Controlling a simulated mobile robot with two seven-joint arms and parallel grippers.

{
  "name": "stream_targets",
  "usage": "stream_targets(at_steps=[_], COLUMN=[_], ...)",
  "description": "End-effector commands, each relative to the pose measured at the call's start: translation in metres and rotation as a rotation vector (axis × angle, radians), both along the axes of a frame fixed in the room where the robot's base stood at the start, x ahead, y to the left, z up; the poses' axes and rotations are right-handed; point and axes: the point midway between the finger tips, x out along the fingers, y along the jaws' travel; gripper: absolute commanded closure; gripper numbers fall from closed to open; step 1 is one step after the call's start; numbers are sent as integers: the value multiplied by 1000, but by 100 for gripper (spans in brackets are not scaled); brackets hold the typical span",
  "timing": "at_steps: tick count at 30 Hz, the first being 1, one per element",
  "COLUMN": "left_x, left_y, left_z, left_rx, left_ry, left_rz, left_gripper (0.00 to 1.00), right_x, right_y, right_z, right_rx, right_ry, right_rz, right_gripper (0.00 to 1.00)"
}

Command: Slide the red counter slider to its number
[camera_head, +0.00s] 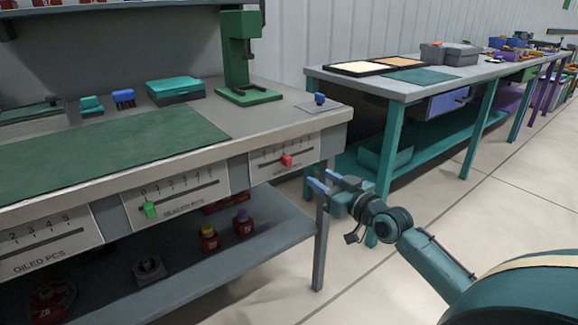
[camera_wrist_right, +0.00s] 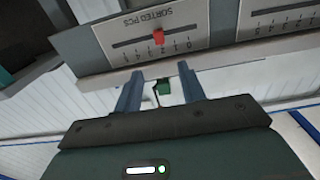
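The red slider (camera_head: 287,160) sits near the middle of the slot on the rightmost counter panel (camera_head: 266,176), at the right end of the bench front. In the right wrist view the red slider (camera_wrist_right: 158,36) shows upside down on a panel marked SORTED PCS (camera_wrist_right: 190,16). The digit beside it is too small to read surely. My right gripper (camera_head: 322,181) is open, to the right of the panel and a little lower. In the right wrist view its fingers (camera_wrist_right: 160,69) are spread and apart from the slider. My left gripper is not in view.
A middle panel carries a green slider (camera_head: 150,210) at its left end. Bottles (camera_head: 208,238) stand on the lower shelf (camera_head: 275,230). A bench leg (camera_head: 320,240) is close to my right gripper. A teal-legged table (camera_head: 400,92) stands behind, with open floor to the right.

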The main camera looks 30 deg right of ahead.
Motion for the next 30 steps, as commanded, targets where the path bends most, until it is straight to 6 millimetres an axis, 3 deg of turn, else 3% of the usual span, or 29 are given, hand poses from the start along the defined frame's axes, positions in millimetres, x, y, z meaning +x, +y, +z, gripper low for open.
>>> stream_targets(at_steps=[18, 24, 30], left_x=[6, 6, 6], left_y=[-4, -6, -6], left_z=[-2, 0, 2], left_rx=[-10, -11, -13], left_ry=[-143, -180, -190], left_rz=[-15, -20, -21], left_gripper=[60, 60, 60], right_x=[101, 117, 121], right_y=[9, 10, 10], right_z=[-1, -1, 0], right_rx=[0, -1, -2], right_ry=[0, 1, 2], right_rz=[1, 1, 1], right_gripper=[60, 60, 60])
